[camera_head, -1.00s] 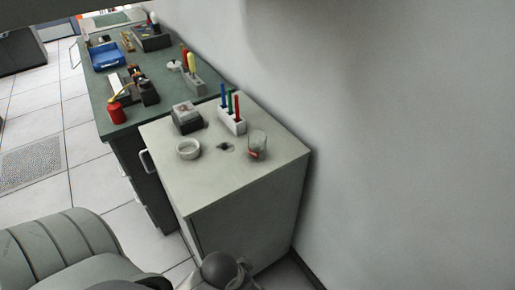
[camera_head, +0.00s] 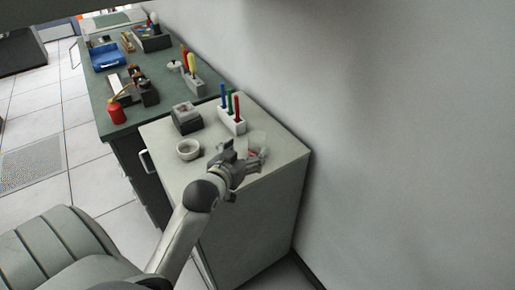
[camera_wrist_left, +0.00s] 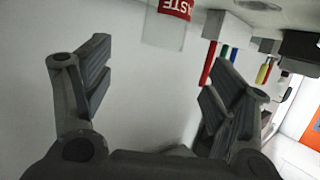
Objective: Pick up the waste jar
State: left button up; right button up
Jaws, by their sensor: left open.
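The waste jar is a clear jar with a red label. In the head view the jar (camera_head: 259,139) stands on the pale cabinet top, partly hidden by my left gripper (camera_head: 243,153), which is at its near left side. In the left wrist view the jar (camera_wrist_left: 165,32) is at the top edge, cut off, with part of its red label readable. My left gripper (camera_wrist_left: 155,85) is open there, its fingers spread wide with nothing between them. The jar is beyond the fingertips. My right gripper is not in view.
The cabinet top (camera_head: 275,168) also holds a white bowl (camera_head: 188,154), a small dark box (camera_head: 186,118) and a white rack (camera_head: 232,127) with coloured pens close behind the jar. A wall (camera_head: 400,130) rises at the right. A green workbench (camera_head: 98,101) with tools adjoins at the left.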

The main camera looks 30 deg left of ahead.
aim_at(254, 143)
pick_arm(q)
jog(key=x, duration=0.4)
jog(key=shift+w+a+p, duration=0.15)
jog(key=shift+w+p, duration=0.15)
jog(key=shift+w+f, duration=0.15)
jog(key=shift+w, duration=0.3)
jog(key=shift+w+a+f+p, duration=0.15)
jog(key=shift+w+p, duration=0.15)
jog(key=shift+w, duration=0.15)
jog(key=shift+p+x, duration=0.45)
jog(key=shift+x, duration=1.6)
jog(key=shift+s+f, duration=0.1)
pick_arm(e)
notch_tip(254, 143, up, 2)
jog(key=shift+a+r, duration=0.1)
pick_arm(q)
jog(key=c, duration=1.2)
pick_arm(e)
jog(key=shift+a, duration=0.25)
